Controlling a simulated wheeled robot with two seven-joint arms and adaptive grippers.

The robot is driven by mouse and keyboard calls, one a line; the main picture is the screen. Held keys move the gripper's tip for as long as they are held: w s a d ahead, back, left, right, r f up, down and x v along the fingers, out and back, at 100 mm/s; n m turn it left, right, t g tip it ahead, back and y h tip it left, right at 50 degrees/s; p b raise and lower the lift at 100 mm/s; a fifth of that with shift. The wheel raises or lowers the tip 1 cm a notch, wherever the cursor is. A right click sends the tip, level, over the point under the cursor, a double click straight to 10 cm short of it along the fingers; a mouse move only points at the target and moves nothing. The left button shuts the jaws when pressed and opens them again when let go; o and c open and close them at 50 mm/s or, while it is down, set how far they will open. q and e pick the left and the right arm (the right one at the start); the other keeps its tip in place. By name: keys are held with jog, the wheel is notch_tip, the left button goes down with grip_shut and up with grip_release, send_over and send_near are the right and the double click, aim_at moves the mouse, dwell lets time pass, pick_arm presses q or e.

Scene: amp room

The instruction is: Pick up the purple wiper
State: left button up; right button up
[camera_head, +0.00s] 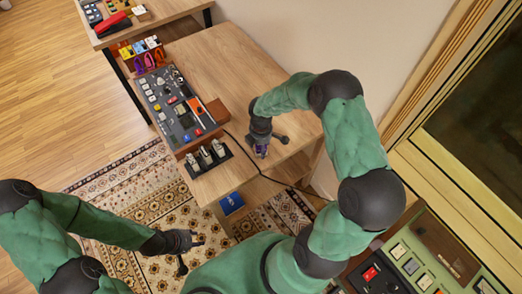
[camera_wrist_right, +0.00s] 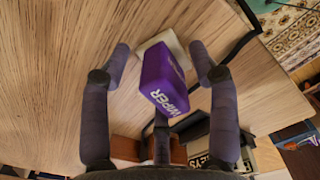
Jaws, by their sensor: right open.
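The purple wiper (camera_wrist_right: 165,82), a block with white lettering "WIPER" and a pale side, is on the wooden table (camera_head: 215,55). In the right wrist view it sits between the two open fingers of my right gripper (camera_wrist_right: 160,62), apart from both. In the head view only a small purple bit of the wiper (camera_head: 261,150) shows beneath my right gripper (camera_head: 268,140). My left gripper (camera_head: 188,253) is over the patterned rug, away from the table, and its fingers look apart with nothing between them.
A board of small devices (camera_head: 175,100) lies left of my right gripper, with a black tray (camera_head: 208,160) in front of it. A black cable (camera_head: 262,176) runs over the table's near side. The table behind my right gripper is clear. A blue item (camera_head: 231,203) is lower down.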

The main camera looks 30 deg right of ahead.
grip_shut()
jog(key=shift+r, duration=0.15)
jog(key=shift+r+p, duration=0.35)
jog(key=shift+r, duration=0.2)
notch_tip(320, 180, up, 3)
jog(key=shift+s+a+f+p, duration=0.1)
jog(key=shift+f+p, duration=0.1)
jog(key=shift+p, duration=0.3)
jog(key=s+a+r+p, duration=0.1)
jog(key=s+a+r, duration=0.1)
jog(key=s+r, duration=0.2)
jog(key=s+a+r+p, duration=0.2)
jog(key=s+r, duration=0.3)
jog(key=s, duration=0.3)
jog(key=shift+s+a, duration=0.25)
jog(key=shift+a, duration=0.6)
